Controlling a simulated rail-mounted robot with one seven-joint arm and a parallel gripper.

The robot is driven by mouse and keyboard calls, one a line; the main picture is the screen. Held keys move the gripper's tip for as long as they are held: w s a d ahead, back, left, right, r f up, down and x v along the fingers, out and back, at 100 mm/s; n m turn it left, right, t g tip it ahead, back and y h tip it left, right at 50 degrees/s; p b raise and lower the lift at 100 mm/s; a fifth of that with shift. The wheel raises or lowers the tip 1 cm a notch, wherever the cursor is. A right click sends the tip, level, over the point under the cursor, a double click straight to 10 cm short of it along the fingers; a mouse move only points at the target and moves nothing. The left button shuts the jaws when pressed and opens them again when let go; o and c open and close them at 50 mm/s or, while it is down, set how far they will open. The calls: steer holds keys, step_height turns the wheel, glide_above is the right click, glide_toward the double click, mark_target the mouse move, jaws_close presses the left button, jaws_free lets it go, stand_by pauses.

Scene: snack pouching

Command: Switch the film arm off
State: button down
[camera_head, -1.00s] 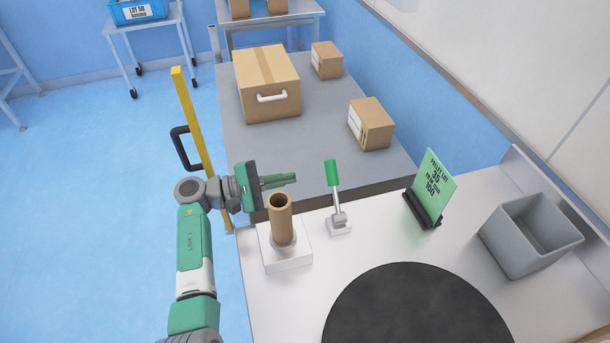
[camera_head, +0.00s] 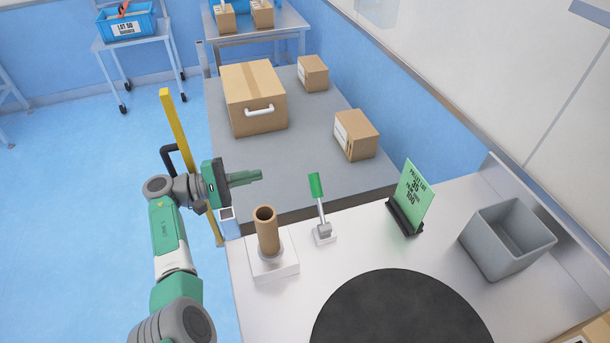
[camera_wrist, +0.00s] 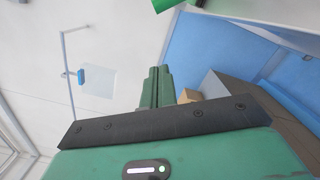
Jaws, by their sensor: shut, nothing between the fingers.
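A lever with a green grip (camera_head: 316,185) stands nearly upright on a small white base (camera_head: 323,236) near the table's back edge. My gripper (camera_head: 260,175) is shut and empty, to the left of the green grip and apart from it. It points right toward the lever at about grip height. In the wrist view my shut fingers (camera_wrist: 157,88) show, and part of a green cylinder (camera_wrist: 166,4), which looks like the grip, is cut off at the top edge. I see no label that names the film arm.
A brown tube (camera_head: 267,232) stands on a white block (camera_head: 274,266) below my gripper. A green sign (camera_head: 414,196) and a grey bin (camera_head: 505,238) are to the right. A black disc (camera_head: 400,315) lies in front. Cartons (camera_head: 255,97) sit on the grey surface behind. A yellow post (camera_head: 180,130) stands left.

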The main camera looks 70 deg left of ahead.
steer(key=w+d+r+b, duration=0.1)
steer(key=w+d, duration=0.4)
steer(key=w, duration=0.5)
steer(key=shift+r, duration=0.55)
